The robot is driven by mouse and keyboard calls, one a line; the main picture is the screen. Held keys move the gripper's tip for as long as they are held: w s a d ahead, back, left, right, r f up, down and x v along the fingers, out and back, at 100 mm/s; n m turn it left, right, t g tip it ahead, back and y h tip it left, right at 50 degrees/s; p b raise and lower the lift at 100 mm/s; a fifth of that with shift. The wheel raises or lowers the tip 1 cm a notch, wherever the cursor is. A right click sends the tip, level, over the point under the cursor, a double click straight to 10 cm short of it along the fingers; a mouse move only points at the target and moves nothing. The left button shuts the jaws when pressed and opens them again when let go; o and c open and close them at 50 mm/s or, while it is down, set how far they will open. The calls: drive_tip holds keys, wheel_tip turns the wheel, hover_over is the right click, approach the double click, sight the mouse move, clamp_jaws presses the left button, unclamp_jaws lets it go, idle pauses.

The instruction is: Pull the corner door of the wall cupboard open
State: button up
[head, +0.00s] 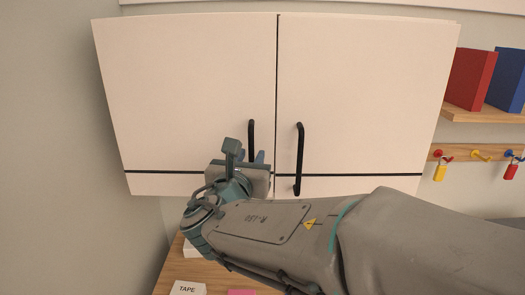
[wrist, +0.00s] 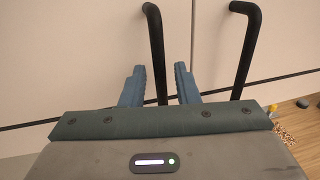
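The wall cupboard has two pale doors, both shut. The corner door (head: 185,90) is the left one, nearest the side wall. Its black bar handle (head: 251,140) stands upright near the door's right edge, its lower part hidden behind my gripper (head: 246,158) in the head view. In the wrist view my gripper (wrist: 160,72) is open, with one blue finger on each side of this handle (wrist: 155,45). Gaps show between the handle and both fingers. I cannot tell how deep the handle sits between them.
The right door (head: 365,90) has its own black handle (head: 299,158), close to the right of my gripper. The side wall (head: 55,150) is on the left. A shelf with red and blue binders (head: 470,78) and hooks with padlocks (head: 440,172) are at right. A TAPE box (head: 188,288) lies below.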

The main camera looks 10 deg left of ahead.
drive_tip(key=shift+w, duration=1.05)
